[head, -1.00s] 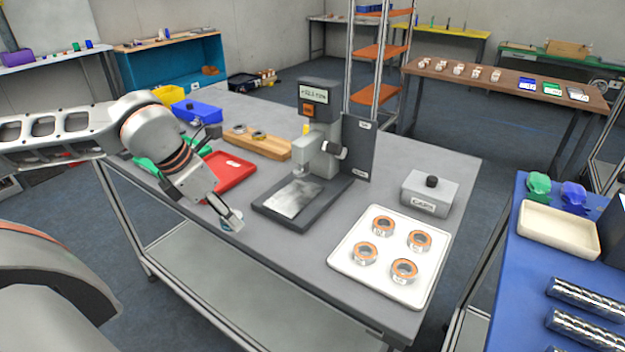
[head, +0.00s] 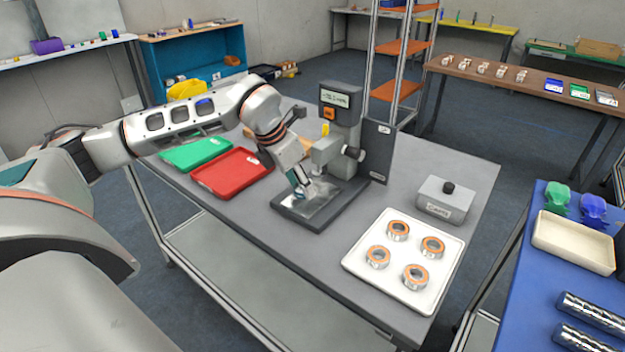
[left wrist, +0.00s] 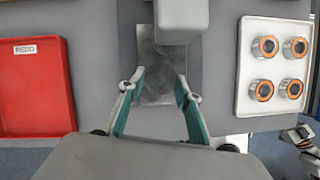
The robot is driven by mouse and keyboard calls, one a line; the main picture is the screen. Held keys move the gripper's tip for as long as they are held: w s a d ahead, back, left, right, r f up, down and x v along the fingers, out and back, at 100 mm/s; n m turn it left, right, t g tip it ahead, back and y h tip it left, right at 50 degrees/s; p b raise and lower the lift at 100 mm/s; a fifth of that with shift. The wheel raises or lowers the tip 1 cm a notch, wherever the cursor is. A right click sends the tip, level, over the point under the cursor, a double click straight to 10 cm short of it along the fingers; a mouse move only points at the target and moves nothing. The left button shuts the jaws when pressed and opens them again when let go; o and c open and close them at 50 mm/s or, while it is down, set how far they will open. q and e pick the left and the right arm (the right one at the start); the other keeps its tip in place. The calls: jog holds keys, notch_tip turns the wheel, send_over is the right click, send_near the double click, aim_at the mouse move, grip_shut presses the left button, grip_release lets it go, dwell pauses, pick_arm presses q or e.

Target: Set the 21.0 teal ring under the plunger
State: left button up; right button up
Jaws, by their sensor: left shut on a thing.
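My left gripper (head: 303,187) is low over the metal plate (head: 319,208) of the gauge, just left of the gauge's overhanging head (head: 326,151). It is shut on the teal ring (head: 298,192), which shows only as a small pale-teal bit at the fingertips; its label cannot be read. The plunger under the head is mostly hidden behind my fingers. In the left wrist view my fingers (left wrist: 161,77) reach over the plate toward the grey head (left wrist: 181,20), and the ring cannot be made out.
A white tray (head: 355,262) with several orange-and-silver rings lies to the right of the gauge. A grey box with a black knob (head: 443,202) stands behind it. Red (head: 232,176) and green (head: 193,154) trays lie to the left. The front table strip is clear.

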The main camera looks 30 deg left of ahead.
aim_at(317, 192)
pick_arm(q)
jog(key=shift+w+d+r, duration=0.1)
jog(key=shift+w+d, duration=0.1)
jog(key=shift+w, duration=0.4)
jog(key=w, duration=0.1)
jog(key=w+d, duration=0.1)
jog(key=shift+w+p, duration=0.35)
jog(key=shift+a+f, duration=0.1)
jog(key=shift+f, duration=0.7)
jog(key=shift+s+a, duration=0.1)
jog(key=shift+f, duration=0.1)
jog(key=o, duration=1.3)
